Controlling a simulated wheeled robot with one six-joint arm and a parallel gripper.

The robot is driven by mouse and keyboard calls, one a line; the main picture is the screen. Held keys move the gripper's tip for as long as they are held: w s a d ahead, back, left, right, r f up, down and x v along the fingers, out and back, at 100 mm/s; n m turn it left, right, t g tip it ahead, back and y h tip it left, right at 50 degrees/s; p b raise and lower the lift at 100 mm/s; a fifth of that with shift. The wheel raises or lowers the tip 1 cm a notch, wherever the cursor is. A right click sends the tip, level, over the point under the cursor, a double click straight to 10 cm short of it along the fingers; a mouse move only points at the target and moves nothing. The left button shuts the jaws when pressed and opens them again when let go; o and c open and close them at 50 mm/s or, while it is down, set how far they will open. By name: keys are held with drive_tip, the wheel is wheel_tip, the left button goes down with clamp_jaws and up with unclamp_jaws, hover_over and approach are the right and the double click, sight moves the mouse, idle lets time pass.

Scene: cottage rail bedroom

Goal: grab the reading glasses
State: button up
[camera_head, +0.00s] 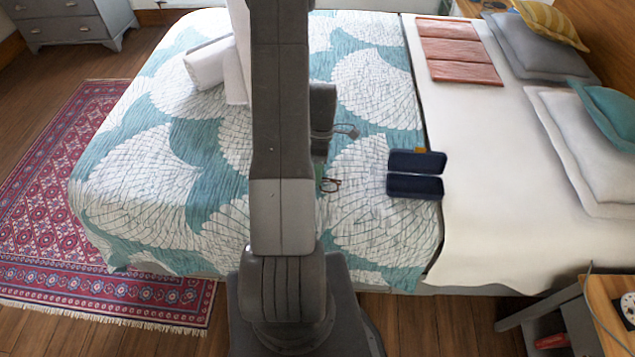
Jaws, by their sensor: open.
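A small pair of glasses (331,185) with dark reddish rims lies on the teal and white quilt, just right of my upright arm. Its left end is close to the arm's edge and may be partly hidden. My arm rises through the middle of the picture and covers part of the bed. No gripper fingers can be made out; they are hidden or out of the picture.
An open dark blue case (414,186) lies right of the glasses. A thin grey item (346,131), unclear, lies farther back beside a dark block. A green item (319,177) shows at the arm's edge. Folded pinkish cloth (458,52) and pillows (590,135) are to the right.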

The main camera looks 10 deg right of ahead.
drive_tip(key=shift+s+f, duration=0.2)
drive_tip(key=shift+f, duration=0.4)
drive_tip(key=c, duration=0.7)
drive_tip(key=shift+c, duration=0.2)
drive_tip(key=shift+r, duration=0.15)
